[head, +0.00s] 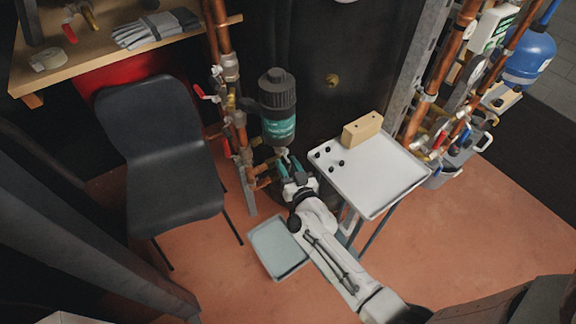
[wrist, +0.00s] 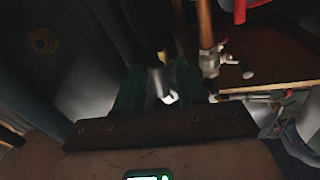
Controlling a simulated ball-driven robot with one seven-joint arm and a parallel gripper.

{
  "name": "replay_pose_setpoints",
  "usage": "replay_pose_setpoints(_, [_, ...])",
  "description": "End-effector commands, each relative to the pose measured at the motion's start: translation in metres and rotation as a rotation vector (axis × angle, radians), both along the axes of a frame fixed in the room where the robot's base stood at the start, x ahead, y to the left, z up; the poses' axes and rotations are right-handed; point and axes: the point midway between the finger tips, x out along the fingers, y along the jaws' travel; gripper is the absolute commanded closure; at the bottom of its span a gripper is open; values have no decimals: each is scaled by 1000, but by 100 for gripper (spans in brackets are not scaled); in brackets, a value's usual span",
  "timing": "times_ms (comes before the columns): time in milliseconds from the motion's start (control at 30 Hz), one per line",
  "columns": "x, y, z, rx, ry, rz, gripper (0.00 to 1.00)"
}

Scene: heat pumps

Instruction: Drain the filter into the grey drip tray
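The filter (head: 278,100) is a dark, ribbed canister with a teal label band, upright on the copper pipework. A small pale metal drain fitting (head: 283,152) hangs under it; it also shows in the wrist view (wrist: 160,80). My gripper (head: 289,164) is just below the filter, its teal fingers apart. In the wrist view my gripper (wrist: 160,93) has one finger on each side of the fitting; I see no clear grip on it. The grey drip tray (head: 262,240) lies on the floor below and left of my arm, and looks empty.
A white-topped stand (head: 375,185) with a wooden block (head: 362,129) and several black knobs is close right of my gripper. A black chair (head: 160,150) stands left. Red-handled valves (head: 205,93) line the pipes beside the filter. Floor around the tray is clear.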

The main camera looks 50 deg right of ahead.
Motion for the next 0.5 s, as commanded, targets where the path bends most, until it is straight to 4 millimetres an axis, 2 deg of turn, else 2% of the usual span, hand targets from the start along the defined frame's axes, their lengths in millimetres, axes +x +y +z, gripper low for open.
replay_pose_setpoints(33, [0,0,0,0,0,0,66])
replay_pose_setpoints(367, [0,0,0,0,0,0,98])
replay_pose_setpoints(500, [0,0,0,0,0,0,100])
